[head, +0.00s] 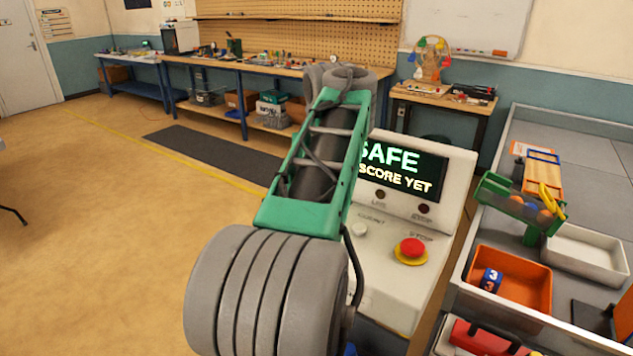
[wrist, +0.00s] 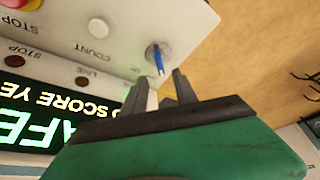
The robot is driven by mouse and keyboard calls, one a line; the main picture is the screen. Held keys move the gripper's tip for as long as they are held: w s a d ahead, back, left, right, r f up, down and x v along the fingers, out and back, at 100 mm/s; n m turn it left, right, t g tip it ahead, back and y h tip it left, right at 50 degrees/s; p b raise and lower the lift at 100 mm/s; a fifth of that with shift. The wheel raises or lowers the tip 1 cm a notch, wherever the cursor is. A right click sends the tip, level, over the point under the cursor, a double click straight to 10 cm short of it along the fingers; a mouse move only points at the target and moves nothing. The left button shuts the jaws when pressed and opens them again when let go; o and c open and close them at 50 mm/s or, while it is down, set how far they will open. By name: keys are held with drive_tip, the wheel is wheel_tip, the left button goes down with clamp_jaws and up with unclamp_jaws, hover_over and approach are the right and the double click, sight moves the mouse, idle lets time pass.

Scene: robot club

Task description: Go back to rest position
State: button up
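My arm (head: 315,165) reaches forward across the middle of the head view, green and grey. It hides my gripper there. In the wrist view my gripper (wrist: 163,84) shows two dark fingers standing apart with a gap between them, and I see nothing held. Just beyond the fingertips, a blue key-like piece (wrist: 159,62) sticks out of a round metal socket on the white console panel (wrist: 120,30). I cannot tell whether a fingertip touches it. In the head view the arm covers that part of the console (head: 385,285).
The console has a green-lettered screen (head: 405,172) reading "SAFE" and a red stop button (head: 411,249). To the right, a grey table (head: 590,137) holds an orange bin (head: 530,272), a white tray (head: 590,252) and a green holder with balls (head: 500,205). Open floor (head: 100,240) lies left.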

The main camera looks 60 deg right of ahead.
drive_tip(key=w+a+f+n+t+y+p, duration=0.1)
drive_tip(key=w+a+n+p, duration=0.2)
drive_tip(key=w+a, duration=0.75)
drive_tip(key=w+a+f+n+y+p, duration=0.1)
drive_tip(key=w+a+f+n+p, duration=0.1)
drive_tip(key=w+a, duration=0.8)
drive_tip(key=s+a+f+n+p, duration=0.2)
drive_tip(key=s+a+f+n, duration=0.1)
drive_tip(key=a, duration=1)
drive_tip(key=s+a+f+n+y+p, duration=0.1)
drive_tip(key=s+a+f, duration=0.4)
drive_tip(key=a, duration=0.8)
drive_tip(key=shift+s+n+y+p, duration=0.3)
drive_tip(key=shift+s+n+p, duration=0.15)
drive_tip(key=shift+n+p, duration=0.35)
